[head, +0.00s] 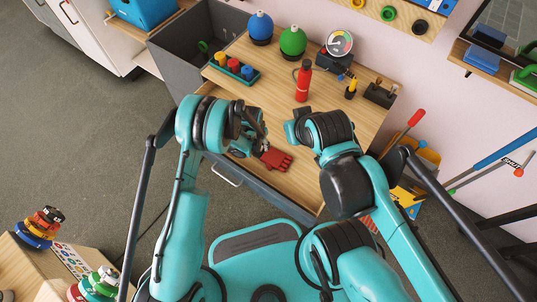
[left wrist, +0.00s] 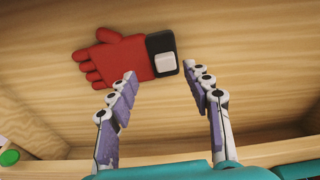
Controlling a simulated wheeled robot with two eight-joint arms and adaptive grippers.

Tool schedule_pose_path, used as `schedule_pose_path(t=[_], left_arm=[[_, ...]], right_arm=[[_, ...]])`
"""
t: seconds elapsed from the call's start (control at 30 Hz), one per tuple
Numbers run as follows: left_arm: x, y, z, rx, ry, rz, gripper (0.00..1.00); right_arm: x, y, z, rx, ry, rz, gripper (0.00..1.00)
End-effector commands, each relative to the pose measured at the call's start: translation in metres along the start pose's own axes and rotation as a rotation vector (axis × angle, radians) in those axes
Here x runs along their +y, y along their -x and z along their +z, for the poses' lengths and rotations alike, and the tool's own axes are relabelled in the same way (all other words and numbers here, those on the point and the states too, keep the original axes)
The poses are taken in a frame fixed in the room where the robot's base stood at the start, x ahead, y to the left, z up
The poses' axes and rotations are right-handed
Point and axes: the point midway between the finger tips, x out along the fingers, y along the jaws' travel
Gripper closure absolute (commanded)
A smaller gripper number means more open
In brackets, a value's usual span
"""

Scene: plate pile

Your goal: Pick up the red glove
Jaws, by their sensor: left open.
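My left gripper (head: 258,140) is right beside the glove in the head view. In the left wrist view the left gripper (left wrist: 160,82) is open and empty, with its fingertips at the near edge of the glove around the cuff. My right gripper (head: 292,127) is over the desk to the right, its fingers mostly hidden.
A red bottle (head: 303,82), a blue ball-shaped flask (head: 260,27), a green one (head: 293,41) and a gauge (head: 339,44) stand farther back. A tray (head: 246,77) with small coloured pieces is at left. The desk's middle is clear.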

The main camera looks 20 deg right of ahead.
Motion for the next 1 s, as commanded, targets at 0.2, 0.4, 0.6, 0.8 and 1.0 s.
schedule_pose_path(t=[0.2, 0.4, 0.6, 0.8, 1.0], left_arm=[[-0.007, -0.031, -0.002, 0.001, 0.002, 0.0, 0.5], [-0.008, -0.051, -0.003, 0.001, 0.001, 0.0, 0.5], [-0.008, -0.049, -0.003, 0.001, 0.001, -0.001, 0.55], [-0.008, -0.049, -0.003, 0.001, 0.001, -0.001, 0.96], [-0.008, -0.049, -0.003, 0.001, 0.001, -0.001, 1.0]], right_arm=[[0.0, -0.016, 0.012, 0.0, 0.0, 0.0, 1.0], [0.0, -0.023, 0.017, 0.0, 0.0, 0.0, 1.0], [0.0, -0.022, 0.015, 0.0, 0.0, 0.0, 1.0], [0.0, -0.022, 0.015, 0.0, 0.0, 0.0, 1.0], [0.0, -0.022, 0.016, 0.0, 0.0, 0.0, 1.0]])
